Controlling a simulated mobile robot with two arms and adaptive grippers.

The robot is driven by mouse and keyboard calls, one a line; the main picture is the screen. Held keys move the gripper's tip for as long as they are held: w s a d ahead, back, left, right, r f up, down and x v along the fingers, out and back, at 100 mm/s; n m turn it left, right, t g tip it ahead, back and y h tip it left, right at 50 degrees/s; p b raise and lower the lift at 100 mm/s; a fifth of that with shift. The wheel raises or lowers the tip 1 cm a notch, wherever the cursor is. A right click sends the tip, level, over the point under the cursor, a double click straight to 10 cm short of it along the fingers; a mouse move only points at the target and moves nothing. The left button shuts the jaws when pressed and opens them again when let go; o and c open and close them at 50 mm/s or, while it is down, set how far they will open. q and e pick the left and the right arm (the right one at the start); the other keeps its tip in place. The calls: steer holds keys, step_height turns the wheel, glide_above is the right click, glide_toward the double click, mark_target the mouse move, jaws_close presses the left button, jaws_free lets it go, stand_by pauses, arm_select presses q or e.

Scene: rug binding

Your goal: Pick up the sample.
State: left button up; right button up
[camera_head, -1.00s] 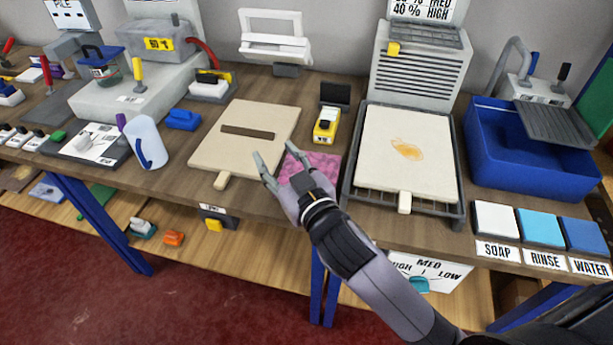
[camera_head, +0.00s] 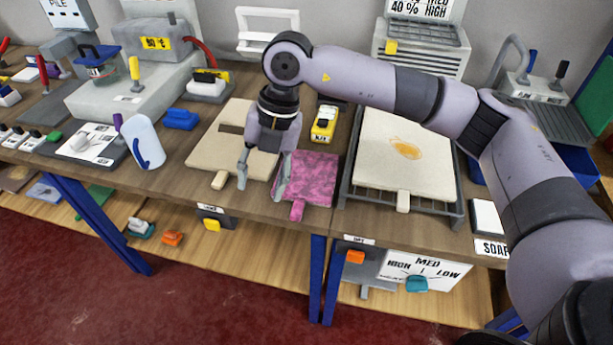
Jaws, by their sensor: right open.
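Several flat pieces with tabs could be the sample, and I cannot tell which is meant. A pink mottled piece (camera_head: 312,175) with a pink tab at its front lies on the bench. A beige piece (camera_head: 215,152) with a dark strip and a pale tab lies to its left. Another beige piece (camera_head: 405,160) with an orange-brown stain lies on a dark rack tray (camera_head: 452,209) to the right. My right gripper (camera_head: 263,182) points down, open and empty, between the left beige piece and the pink piece. Its right finger overlaps the pink piece's left edge. My left gripper is out of view.
A yellow device (camera_head: 324,124) stands behind the pink piece. A white jug (camera_head: 143,141) and a blue block (camera_head: 181,119) are at the left. My right arm hides much of the blue basin (camera_head: 575,160). A lower shelf (camera_head: 250,255) runs below the bench.

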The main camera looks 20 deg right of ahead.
steer(key=w+d+r+m+h, duration=0.2)
steer(key=w+d+h, duration=0.15)
steer(key=d, duration=0.45)
steer(key=p, duration=0.3)
glide_above(296, 210)
steer(key=shift+t, duration=0.4)
steer(key=f, duration=0.7)
steer(key=d+f, duration=0.1)
steer(key=f, duration=0.2)
steer(key=shift+s+f, duration=0.2)
steer(key=shift+f, duration=0.2)
steer(key=shift+a+f, duration=0.1)
steer(key=shift+f, duration=0.55)
steer(key=f, duration=0.1)
steer(key=f+p, duration=0.2)
steer(key=f, duration=0.1)
steer(key=shift+w+a, duration=0.15)
steer(key=shift+a, duration=0.2)
steer(key=shift+f, duration=0.6)
steer(key=shift+c, duration=0.6)
jaws_close()
